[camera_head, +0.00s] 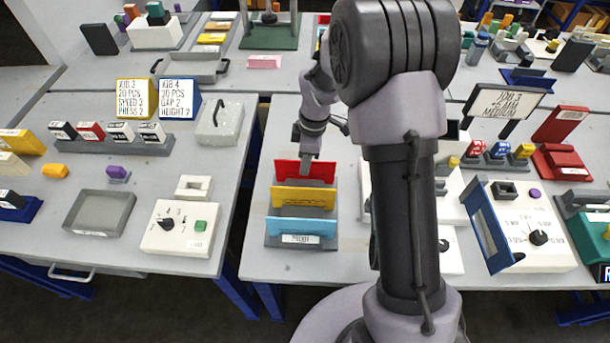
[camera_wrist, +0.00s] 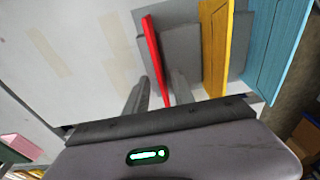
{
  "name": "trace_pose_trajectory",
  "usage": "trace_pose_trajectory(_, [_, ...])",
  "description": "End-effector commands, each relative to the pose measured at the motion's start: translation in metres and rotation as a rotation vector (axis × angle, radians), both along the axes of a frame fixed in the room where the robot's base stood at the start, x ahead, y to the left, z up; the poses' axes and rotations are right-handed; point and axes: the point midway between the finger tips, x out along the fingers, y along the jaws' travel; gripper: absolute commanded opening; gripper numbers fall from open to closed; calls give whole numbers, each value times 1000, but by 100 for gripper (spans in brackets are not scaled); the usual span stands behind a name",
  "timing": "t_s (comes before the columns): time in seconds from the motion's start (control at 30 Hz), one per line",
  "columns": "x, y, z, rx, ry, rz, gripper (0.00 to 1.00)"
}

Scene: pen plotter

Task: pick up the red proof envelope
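The red proof envelope (camera_head: 318,171) stands upright at the back of a grey rack (camera_head: 272,240), behind a yellow envelope (camera_head: 303,197) and a light blue one (camera_head: 300,225). My gripper (camera_head: 306,158) is at the red envelope's top edge in the head view. In the wrist view, the red envelope (camera_wrist: 152,45) shows edge-on between the two fingers of my gripper (camera_wrist: 161,78). The fingers are apart, one on each side, with a gap visible on both sides. The yellow envelope (camera_wrist: 214,50) is close beside the right finger. My arm hides part of the area right of the rack.
A white control box (camera_head: 180,228) and a grey tray (camera_head: 99,212) are on the left table. A white device with a blue frame (camera_head: 490,225) stands to the right. The table left of the rack is clear, and a gap separates the two tables.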

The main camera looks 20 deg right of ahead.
Motion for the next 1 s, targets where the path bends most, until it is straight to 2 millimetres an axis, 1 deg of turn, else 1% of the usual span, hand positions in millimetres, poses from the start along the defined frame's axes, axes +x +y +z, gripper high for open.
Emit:
trace_pose_trajectory(0.03, [-3,2,-18,1,4,-1,30])
trace_pose_trajectory(0.1, [-2,4,-31,1,3,-1,30])
trace_pose_trajectory(0.17, [-2,4,-35,1,2,-1,30])
trace_pose_trajectory(0.33, [-2,4,-32,0,1,-1,30])
trace_pose_trajectory(0.4, [-2,4,-32,0,1,-1,16])
trace_pose_trajectory(0.5, [-2,4,-32,0,1,-1,0])
trace_pose_trajectory(0.87, [-2,4,-30,0,1,-1,0])
trace_pose_trajectory(0.93, [-1,4,-21,1,-1,-1,0])
trace_pose_trajectory(0.97, [-1,4,-13,1,-1,-1,0])
trace_pose_trajectory(1.0, [-1,4,-2,1,-1,-1,0])
